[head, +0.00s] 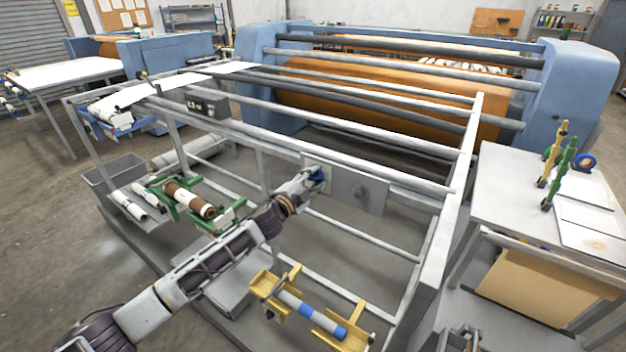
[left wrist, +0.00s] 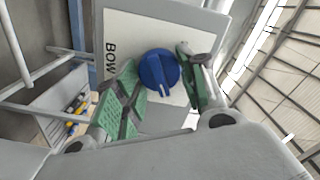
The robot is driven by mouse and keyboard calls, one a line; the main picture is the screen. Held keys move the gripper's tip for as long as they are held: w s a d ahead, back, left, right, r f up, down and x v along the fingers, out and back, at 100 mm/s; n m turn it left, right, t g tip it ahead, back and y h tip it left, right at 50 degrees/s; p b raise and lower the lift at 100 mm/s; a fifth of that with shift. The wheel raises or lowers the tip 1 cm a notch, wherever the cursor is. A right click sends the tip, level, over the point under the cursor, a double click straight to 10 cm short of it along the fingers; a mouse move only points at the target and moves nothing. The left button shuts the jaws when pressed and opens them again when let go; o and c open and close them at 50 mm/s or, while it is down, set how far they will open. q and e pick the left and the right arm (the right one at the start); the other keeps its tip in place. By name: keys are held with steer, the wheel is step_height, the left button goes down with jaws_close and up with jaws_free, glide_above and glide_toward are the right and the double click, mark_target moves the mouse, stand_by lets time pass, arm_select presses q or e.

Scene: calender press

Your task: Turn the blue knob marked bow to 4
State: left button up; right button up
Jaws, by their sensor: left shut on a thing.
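The blue knob (left wrist: 159,72) sits on a pale plate (left wrist: 122,28) whose printed word BOW shows sideways at the left. Its raised ridge runs toward the lower edge of the left wrist view. No scale numbers can be read. My left gripper (left wrist: 160,64) is shut on the knob, with a green-padded finger on either side of it.
Long bars of the press frame (head: 330,140) run above. A yellow roller cradle (head: 310,312) and a green one (head: 190,200) lie below. A side table (head: 500,190) stands at the right.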

arm_select(q)
steer(key=o, duration=1)
steer(key=v, duration=1.2)
steer(key=shift+f, duration=0.1)
stand_by(0.6)
